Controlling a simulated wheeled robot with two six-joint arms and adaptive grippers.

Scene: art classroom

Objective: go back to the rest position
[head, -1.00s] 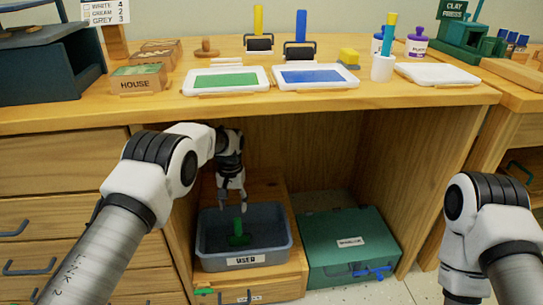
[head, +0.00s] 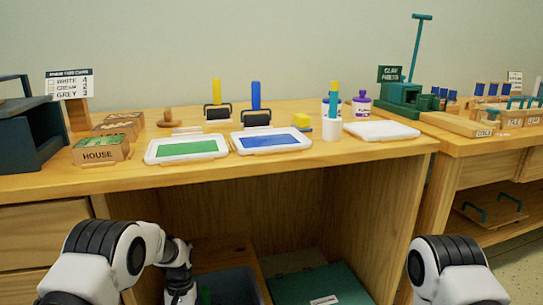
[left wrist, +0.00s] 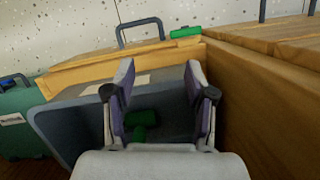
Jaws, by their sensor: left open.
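My left gripper shows in the left wrist view (left wrist: 160,85), open and empty. It is above the grey-blue bin (left wrist: 60,125), in which a green object (left wrist: 141,122) lies between and beyond the fingers. In the head view the left arm reaches down under the table, and its gripper (head: 180,293) is partly cut off by the lower edge. The bin (head: 238,284) is also cut off there. My right arm stands at the lower right of the head view, and its gripper is out of the picture.
The wooden table (head: 330,160) holds a green ink tray (head: 151,155), a blue ink tray (head: 233,142), a white tray (head: 382,131), rollers and a HOUSE block box (head: 100,151). Under it is a green box (head: 320,288). A wooden side wall (left wrist: 262,110) is close to the left gripper's right.

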